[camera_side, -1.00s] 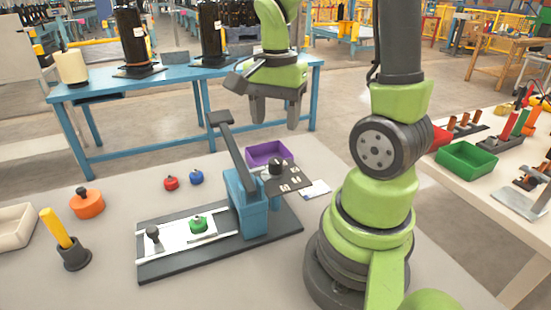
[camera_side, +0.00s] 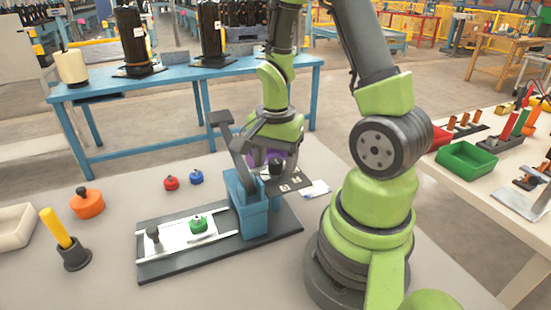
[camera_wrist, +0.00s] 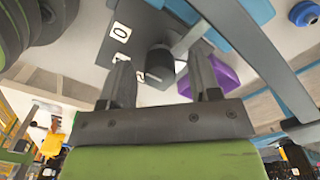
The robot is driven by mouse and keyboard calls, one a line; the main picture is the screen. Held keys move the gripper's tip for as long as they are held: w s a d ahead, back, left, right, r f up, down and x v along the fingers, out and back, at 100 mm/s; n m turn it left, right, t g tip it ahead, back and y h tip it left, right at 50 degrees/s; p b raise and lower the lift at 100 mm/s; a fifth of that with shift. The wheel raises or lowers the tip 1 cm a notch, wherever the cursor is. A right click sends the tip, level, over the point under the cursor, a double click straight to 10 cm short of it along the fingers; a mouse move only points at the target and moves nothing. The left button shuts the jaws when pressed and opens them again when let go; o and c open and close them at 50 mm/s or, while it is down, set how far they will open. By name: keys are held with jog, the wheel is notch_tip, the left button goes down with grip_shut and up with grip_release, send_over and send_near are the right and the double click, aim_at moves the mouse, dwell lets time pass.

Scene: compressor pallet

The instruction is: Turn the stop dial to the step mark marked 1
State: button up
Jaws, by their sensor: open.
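The stop dial is a black round knob (camera_side: 277,168) on a dark plate (camera_side: 298,181) with white step tags, at the right of the blue press. In the wrist view the knob (camera_wrist: 160,66) shows between my two fingers, which are apart. My gripper (camera_side: 264,158) is open, pointing down at the dial. I cannot tell whether the fingers touch the knob. In the wrist view one tag (camera_wrist: 121,32) reads 0. Other tags are partly hidden by my left finger, and I cannot make out the mark 1.
The blue press (camera_side: 247,205) with its dark lever (camera_side: 229,135) stands just left of my gripper. A purple bin (camera_wrist: 212,76) is close behind the dial. A white card (camera_side: 316,188) lies to the right. Red (camera_side: 171,183), blue (camera_side: 196,177) and orange (camera_side: 88,203) knobbed parts lie left.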

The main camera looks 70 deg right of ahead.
jog(key=c, duration=0.9)
jog(key=shift+n, duration=0.4)
jog(key=n, duration=0.3)
jog(key=shift+n, duration=2.5)
jog(key=o, duration=0.9)
